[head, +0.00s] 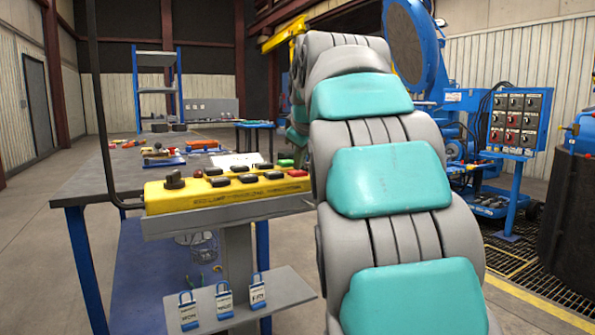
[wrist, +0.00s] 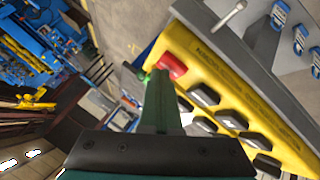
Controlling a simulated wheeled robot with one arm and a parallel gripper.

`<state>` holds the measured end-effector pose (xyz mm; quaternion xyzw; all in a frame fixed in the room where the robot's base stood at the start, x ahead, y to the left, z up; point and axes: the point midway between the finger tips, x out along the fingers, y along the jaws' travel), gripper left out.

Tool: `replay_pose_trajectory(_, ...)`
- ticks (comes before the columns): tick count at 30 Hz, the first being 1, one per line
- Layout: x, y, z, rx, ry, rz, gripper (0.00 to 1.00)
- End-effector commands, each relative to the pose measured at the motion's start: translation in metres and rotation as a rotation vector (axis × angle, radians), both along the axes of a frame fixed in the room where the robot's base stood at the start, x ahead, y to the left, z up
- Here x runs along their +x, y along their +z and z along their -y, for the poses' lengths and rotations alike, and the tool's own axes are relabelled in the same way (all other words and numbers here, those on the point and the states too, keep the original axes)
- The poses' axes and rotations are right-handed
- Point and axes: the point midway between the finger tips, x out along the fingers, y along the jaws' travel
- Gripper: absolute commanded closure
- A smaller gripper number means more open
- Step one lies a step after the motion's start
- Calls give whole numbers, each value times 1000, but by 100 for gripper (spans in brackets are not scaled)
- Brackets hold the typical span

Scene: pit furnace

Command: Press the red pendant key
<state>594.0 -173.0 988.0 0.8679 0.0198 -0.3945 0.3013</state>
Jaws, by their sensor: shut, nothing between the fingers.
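The yellow pendant (head: 240,195) lies on a grey stand, with several black keys, a green key (head: 286,163) and the red pendant key (head: 297,173) at its right end. In the wrist view the red key (wrist: 172,66) shows near the end of the yellow pendant (wrist: 202,72). My gripper (wrist: 160,76) is shut and empty. Its tip appears right beside the red key, overlapping its lower left edge in the picture. I cannot tell whether it touches the key. In the head view my arm hides the gripper.
A dark knob (head: 174,180) stands at the pendant's left end, near a black cable (head: 104,120). A cluttered workbench (head: 90,180) stands behind. A control panel (head: 520,120) is at right.

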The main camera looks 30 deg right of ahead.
Motion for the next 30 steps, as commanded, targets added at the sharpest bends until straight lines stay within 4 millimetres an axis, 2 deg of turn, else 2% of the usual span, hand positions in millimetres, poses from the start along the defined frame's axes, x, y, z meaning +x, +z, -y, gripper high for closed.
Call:
replay_pose_trajectory(7,0,2,0,0,0,-1,100)
replay_pose_trajectory(16,0,17,0,0,1,3,100)
replay_pose_trajectory(30,0,22,0,0,0,1,100)
